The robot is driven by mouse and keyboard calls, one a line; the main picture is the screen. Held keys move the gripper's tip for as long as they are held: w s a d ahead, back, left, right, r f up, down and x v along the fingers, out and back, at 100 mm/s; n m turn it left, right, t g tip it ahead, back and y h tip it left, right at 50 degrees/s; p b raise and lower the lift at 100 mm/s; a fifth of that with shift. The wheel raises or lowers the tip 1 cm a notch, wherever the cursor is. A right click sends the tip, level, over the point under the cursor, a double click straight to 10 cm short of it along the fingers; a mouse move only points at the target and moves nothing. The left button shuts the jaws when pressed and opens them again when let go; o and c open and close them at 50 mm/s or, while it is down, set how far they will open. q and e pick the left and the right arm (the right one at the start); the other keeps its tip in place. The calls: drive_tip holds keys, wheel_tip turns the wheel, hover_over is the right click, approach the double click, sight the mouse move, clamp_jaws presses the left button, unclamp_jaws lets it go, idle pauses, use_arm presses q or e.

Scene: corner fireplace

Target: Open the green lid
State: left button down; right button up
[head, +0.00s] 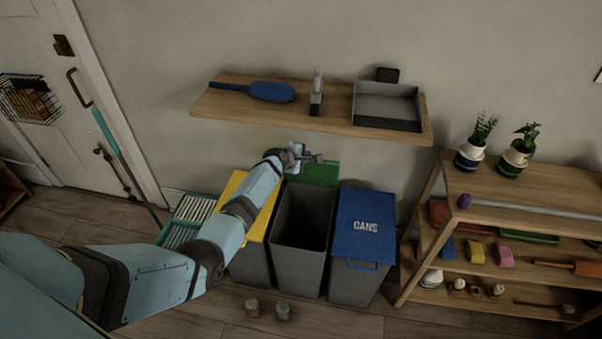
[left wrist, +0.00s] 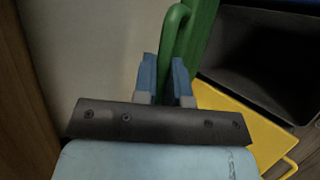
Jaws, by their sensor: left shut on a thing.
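The green lid (head: 318,174) stands raised at the back of the middle grey bin (head: 302,228), whose opening shows dark and uncovered. My left gripper (head: 320,160) is at the top of the lid, near the wall. In the left wrist view its two blue fingers (left wrist: 164,78) are shut on the lid's green handle (left wrist: 175,32), and part of the green lid (left wrist: 202,35) shows beside them. My right gripper is in neither view.
A yellow-lidded bin (head: 237,191) stands left of the middle bin, partly behind my left arm. A blue-lidded CANS bin (head: 364,222) stands right. A wooden wall shelf (head: 330,121) hangs above. Two small cans (head: 267,309) lie on the floor in front.

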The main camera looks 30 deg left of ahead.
use_arm(q)
drive_tip(key=shift+w+a+r+b, duration=0.2)
drive_tip(key=shift+w+r, duration=0.2)
drive_tip(key=shift+w, duration=0.45)
drive_tip(key=shift+w+a+r+b, duration=0.15)
drive_tip(key=shift+w+r, duration=0.25)
drive_tip(key=shift+w, duration=0.4)
drive_tip(key=c, duration=1.2)
unclamp_jaws()
drive_tip(key=shift+s, duration=0.2)
drive_tip(key=shift+s+a+r+p, duration=0.1)
drive_tip(key=shift+s+r+p, duration=0.05)
drive_tip(key=shift+p, duration=0.15)
drive_tip(key=p+v, duration=0.2)
drive_tip(key=v, duration=1.1)
drive_tip(key=shift+r, duration=0.2)
